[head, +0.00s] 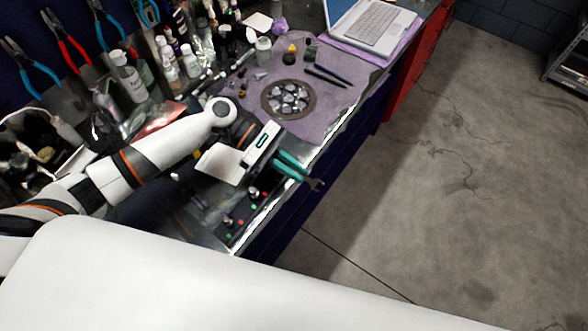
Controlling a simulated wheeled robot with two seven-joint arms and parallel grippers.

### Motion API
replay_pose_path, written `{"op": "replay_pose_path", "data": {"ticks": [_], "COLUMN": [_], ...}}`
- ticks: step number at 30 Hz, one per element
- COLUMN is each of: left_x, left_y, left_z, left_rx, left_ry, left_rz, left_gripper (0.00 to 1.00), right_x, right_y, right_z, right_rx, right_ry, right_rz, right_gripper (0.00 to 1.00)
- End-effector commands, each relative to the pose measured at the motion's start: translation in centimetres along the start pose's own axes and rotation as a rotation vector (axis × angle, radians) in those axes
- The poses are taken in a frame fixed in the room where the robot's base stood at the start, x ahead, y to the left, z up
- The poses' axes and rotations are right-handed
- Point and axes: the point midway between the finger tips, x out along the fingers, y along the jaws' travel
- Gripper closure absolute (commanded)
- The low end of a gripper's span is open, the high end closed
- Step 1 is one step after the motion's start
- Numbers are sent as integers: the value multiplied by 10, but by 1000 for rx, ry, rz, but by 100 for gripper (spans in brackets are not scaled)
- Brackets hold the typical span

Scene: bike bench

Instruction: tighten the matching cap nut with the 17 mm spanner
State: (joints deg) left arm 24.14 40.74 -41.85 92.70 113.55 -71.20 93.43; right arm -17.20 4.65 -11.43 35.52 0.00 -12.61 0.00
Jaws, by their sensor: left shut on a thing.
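My left gripper (277,162) is above the bench near its front edge, shut on a spanner (296,170) with a teal handle. The spanner's dark open-ended head (316,185) points right, out past the bench edge. Its size mark cannot be read. Several small dark fittings with red and green spots (240,212) are on the bench nearer to me, below the gripper in the picture; they may be the cap nuts, but they are too small to tell apart. The spanner is apart from them. My right gripper is not in view.
A purple mat (330,112) bears a round dark tray (289,98) of metal parts, small bottles and dark tools. A laptop (372,25) stands at the far end. Bottles (128,78) and hanging pliers (70,50) line the back. The floor (450,170) at right is clear.

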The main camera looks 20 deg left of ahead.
Motion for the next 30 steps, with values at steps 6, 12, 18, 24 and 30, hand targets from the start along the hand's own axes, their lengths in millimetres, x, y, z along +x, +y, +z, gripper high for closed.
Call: {"op": "replay_pose_path", "data": {"ticks": [6, 12, 18, 24, 30], "left_x": [3, 1, -3, -6, -7], "left_y": [9, 16, 24, 29, 32], "left_z": [6, 6, 6, 8, 9], "left_rx": [43, 116, 184, 238, 263], "left_ry": [-4, -2, 1, 4, 4], "left_rz": [145, 317, 486, 618, 681], "left_gripper": [100, 100, 100, 100, 100], "right_x": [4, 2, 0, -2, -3], "right_y": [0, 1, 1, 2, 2], "right_z": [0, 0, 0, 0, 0], "right_rx": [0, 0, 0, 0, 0], "right_ry": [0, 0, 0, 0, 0], "right_rz": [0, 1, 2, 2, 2], "right_gripper": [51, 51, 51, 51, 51]}}
